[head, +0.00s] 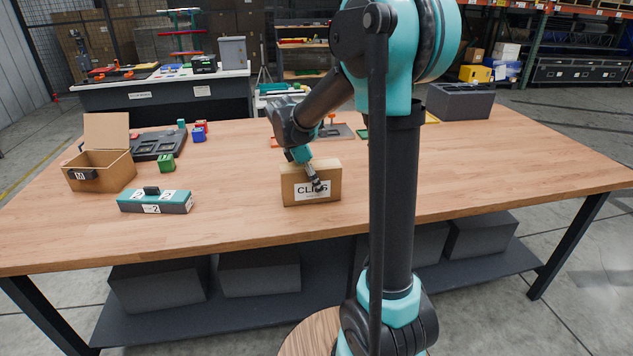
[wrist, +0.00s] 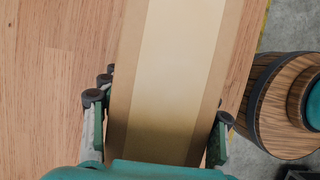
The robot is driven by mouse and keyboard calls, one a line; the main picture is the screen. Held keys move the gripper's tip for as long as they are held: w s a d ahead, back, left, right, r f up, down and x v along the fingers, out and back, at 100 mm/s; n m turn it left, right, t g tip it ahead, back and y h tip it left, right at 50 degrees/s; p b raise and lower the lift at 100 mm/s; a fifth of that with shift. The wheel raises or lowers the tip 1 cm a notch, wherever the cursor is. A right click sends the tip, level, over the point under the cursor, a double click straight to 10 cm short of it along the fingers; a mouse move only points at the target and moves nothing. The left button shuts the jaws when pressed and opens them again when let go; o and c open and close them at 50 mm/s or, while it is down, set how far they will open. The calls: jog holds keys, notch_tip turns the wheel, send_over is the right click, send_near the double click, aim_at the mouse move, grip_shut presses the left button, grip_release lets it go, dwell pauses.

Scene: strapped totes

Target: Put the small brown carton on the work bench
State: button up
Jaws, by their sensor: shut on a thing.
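The small brown carton (head: 297,190) has a white label reading "CLIPS", partly covered by my gripper. It stands upright at the front middle of the wooden work bench (head: 245,218), and its base appears to touch the top. My gripper (head: 318,185) is shut on the carton, with a finger across its front face. In the wrist view the carton (wrist: 178,70) fills the middle, with a pale tape strip along it. The fingers of my gripper (wrist: 160,122) lie along both of its sides. The bench top (wrist: 50,70) shows to the left.
An open brown box (head: 103,170) and a teal-topped case (head: 155,201) stand on the left of the bench. Small green (head: 166,163) and blue (head: 199,134) blocks lie behind. A dark grey bin (head: 460,102) is at the back right. The bench's right side is clear.

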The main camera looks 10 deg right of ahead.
jog(key=o, duration=1.5)
jog(key=shift+f, duration=0.1)
jog(key=v, duration=1.2)
